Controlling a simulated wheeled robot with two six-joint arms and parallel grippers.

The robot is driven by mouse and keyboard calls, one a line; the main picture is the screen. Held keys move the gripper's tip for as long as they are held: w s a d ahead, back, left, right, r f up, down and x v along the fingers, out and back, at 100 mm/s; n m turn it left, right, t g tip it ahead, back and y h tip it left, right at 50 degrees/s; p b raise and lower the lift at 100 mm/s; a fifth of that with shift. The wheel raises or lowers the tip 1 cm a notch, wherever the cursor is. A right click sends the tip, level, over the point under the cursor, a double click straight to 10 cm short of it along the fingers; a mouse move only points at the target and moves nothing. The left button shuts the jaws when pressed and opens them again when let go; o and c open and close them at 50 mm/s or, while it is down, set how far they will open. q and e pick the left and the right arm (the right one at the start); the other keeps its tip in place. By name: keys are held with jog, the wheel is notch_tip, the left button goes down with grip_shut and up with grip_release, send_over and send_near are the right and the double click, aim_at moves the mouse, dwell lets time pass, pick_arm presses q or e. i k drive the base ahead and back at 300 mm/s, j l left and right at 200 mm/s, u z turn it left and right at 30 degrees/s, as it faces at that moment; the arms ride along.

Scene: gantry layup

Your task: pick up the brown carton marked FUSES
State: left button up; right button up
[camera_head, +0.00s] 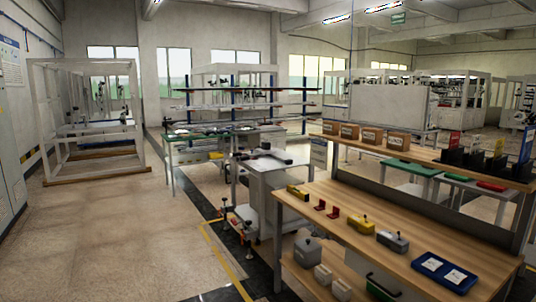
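Several brown cartons stand in a row on the raised wooden shelf at the right: the leftmost carton (331,128), a second carton (349,131), a third carton (371,135) and the rightmost carton (398,141). Each has a pale label on its front. The print is too small to read, so I cannot tell which one is marked FUSES. Neither of my grippers shows in the head view.
Below the shelf (440,161) is a wooden workbench (330,222) with a yellow box (361,224), a grey box (392,241) and a blue tray (444,270). Black holders (482,160) stand at the shelf's right. Floor (120,235) at left is clear.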

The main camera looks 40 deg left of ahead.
aim_at(398, 142)
jog(key=u, duration=1.1)
jog(key=i+l, duration=0.25)
jog(key=i, duration=0.2)
jog(key=i+l+z, duration=0.1)
jog(key=i, duration=0.3)
jog(key=i+l, duration=0.35)
jog(key=i+z, duration=0.05)
jog(key=i, duration=0.05)
